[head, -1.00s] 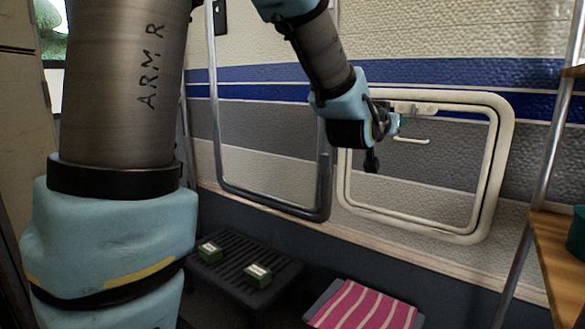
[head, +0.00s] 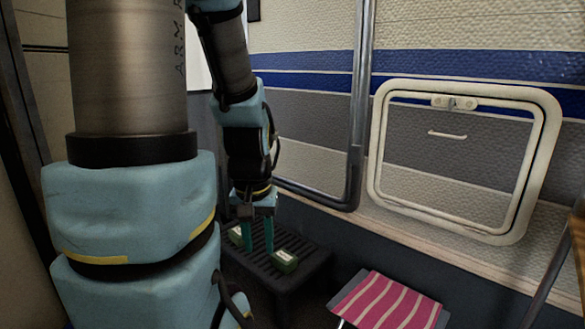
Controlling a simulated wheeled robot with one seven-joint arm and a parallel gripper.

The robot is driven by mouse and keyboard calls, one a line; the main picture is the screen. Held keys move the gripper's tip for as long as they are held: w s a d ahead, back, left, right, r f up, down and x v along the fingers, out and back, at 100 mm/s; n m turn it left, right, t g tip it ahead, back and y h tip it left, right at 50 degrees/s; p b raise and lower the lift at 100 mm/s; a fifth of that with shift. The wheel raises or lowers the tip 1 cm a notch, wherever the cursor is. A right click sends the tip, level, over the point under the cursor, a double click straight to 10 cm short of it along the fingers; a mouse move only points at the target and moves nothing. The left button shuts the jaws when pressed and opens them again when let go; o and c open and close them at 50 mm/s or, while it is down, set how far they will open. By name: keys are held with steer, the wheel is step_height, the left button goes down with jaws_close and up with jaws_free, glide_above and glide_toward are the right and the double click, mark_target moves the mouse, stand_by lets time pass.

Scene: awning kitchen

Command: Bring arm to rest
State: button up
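My gripper (head: 258,250) hangs from my arm left of the middle of the head view, pointing down. Its two teal fingers are apart with nothing seen between them. Behind and below it is a dark slatted step (head: 300,270). I cannot tell how far the fingertips are from the step.
A white-framed hatch (head: 465,160) is in the striped wall at right, with a metal rail (head: 358,120) left of it. A pink striped stool (head: 385,302) stands low at front right. A wooden shelf edge (head: 577,245) shows at far right.

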step_height(320, 180, up, 35)
steer(key=p, duration=3.3)
